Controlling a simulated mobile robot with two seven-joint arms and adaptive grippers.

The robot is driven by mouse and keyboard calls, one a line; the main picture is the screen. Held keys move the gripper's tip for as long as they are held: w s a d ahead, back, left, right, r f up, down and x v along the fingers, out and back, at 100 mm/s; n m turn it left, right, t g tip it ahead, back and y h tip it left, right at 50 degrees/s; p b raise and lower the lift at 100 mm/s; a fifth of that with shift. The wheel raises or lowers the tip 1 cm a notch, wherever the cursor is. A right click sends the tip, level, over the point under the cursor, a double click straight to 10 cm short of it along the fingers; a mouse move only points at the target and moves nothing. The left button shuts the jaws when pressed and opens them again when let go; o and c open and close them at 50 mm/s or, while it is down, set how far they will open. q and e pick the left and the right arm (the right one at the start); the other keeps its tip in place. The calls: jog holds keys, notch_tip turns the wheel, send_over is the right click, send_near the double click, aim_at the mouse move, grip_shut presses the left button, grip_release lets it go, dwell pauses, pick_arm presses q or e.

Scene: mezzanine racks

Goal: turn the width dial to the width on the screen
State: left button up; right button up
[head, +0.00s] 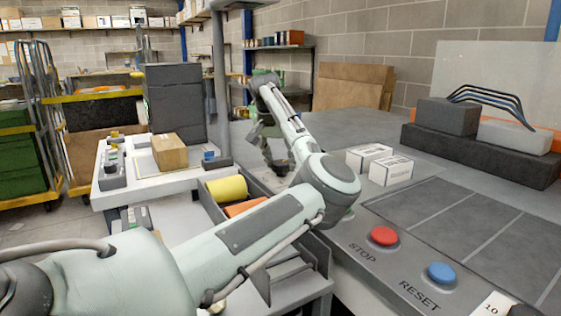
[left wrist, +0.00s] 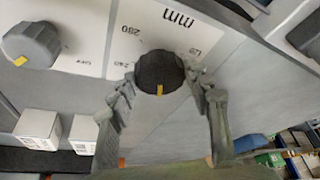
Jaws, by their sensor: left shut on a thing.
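The width dial (left wrist: 158,70) is a dark round knob with an orange mark, seen in the left wrist view. It sits on a pale scale plate (left wrist: 135,25) printed "mm", with numbers such as 280 and 240. The orange mark points to the bottom of that picture. My left gripper (left wrist: 161,86) is shut on the dial, one finger on each side. In the head view my left gripper (head: 272,150) is down at the far part of the machine, and the dial is hidden there. No screen reading is visible. My right gripper is not in view.
A second, grey knob (left wrist: 32,45) with a yellow mark is beside the scale. Two white boxes (head: 370,157) stand on the grey machine top. A red STOP button (head: 383,236) and a blue RESET button (head: 441,273) are nearer. A brown carton (head: 169,152) lies on the left bench.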

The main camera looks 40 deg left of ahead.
pick_arm(q)
jog(key=n+y, duration=0.1)
jog(key=n, duration=0.3)
jog(key=shift+w+d+n+g+y, duration=0.1)
jog(key=shift+n+g+y, duration=0.3)
jog(key=n, duration=0.2)
jog(key=n+g+y, duration=0.1)
jog(key=n, duration=0.1)
jog(key=shift+w+g, duration=0.1)
jog(key=shift+g, duration=0.2)
jog(key=n, duration=0.2)
jog(key=n+g, duration=0.1)
jog(key=n, duration=0.2)
jog(key=shift+w+g, duration=0.1)
jog(key=shift+g, duration=0.2)
jog(key=n, duration=0.2)
jog(key=n+g, duration=0.1)
jog(key=n, duration=0.1)
jog(key=shift+w+g, duration=0.1)
jog(key=shift+g, duration=0.2)
jog(key=shift+n, duration=0.4)
jog(key=o, duration=1.2)
jog(key=shift+d, duration=0.1)
jog(key=shift+c, duration=0.2)
